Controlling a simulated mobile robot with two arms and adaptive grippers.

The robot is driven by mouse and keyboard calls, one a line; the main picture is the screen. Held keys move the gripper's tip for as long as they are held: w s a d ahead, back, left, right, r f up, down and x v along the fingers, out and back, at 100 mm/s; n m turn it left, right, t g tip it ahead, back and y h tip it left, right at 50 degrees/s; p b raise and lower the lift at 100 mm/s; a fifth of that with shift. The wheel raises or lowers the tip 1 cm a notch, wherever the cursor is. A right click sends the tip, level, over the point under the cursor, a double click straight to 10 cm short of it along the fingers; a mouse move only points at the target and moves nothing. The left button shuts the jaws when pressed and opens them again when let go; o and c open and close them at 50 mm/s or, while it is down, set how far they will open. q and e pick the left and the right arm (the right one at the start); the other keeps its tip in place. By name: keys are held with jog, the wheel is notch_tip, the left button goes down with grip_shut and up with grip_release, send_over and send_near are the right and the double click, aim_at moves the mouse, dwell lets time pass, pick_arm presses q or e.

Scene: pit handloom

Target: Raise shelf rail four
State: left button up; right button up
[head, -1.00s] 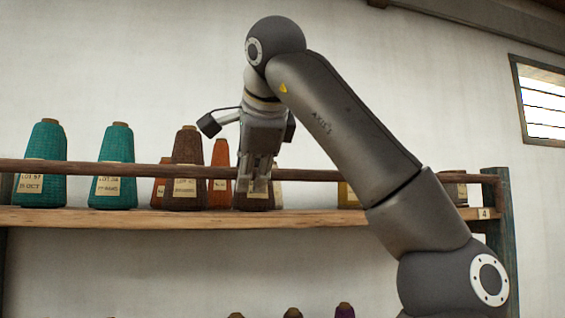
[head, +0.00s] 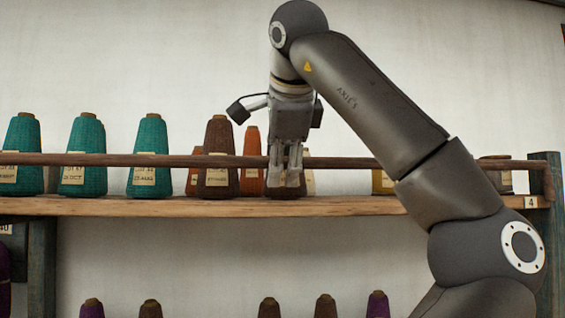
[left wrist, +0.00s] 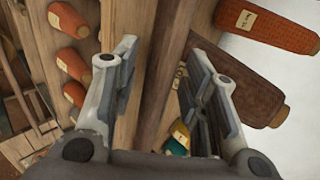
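Shelf rail four is a dark wooden bar (head: 110,160) running level above the front edge of the shelf tagged 4 (head: 531,202) in the head view. My left gripper (head: 286,181) hangs fingers-down at the rail, its fingers overlapping the bar in the picture. In the left wrist view the rail (left wrist: 166,72) passes between the two spread fingers of the left gripper (left wrist: 165,75), and I see no clear contact with it. The fingers look apart. The rail behind my arm is hidden in the head view. My right gripper is not in view.
Teal cones (head: 83,155), a brown cone (head: 217,155) and orange cones stand on the wooden shelf board (head: 130,206), behind the rail. A blue-grey post (head: 545,180) stands at the right end. More cones (head: 325,306) show below. Plain wall is behind.

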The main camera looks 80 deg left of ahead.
pick_arm(q)
jog(key=shift+d+r, duration=0.1)
jog(key=v, duration=1.1)
jog(key=shift+d+r, duration=0.25)
jog(key=shift+d, duration=0.05)
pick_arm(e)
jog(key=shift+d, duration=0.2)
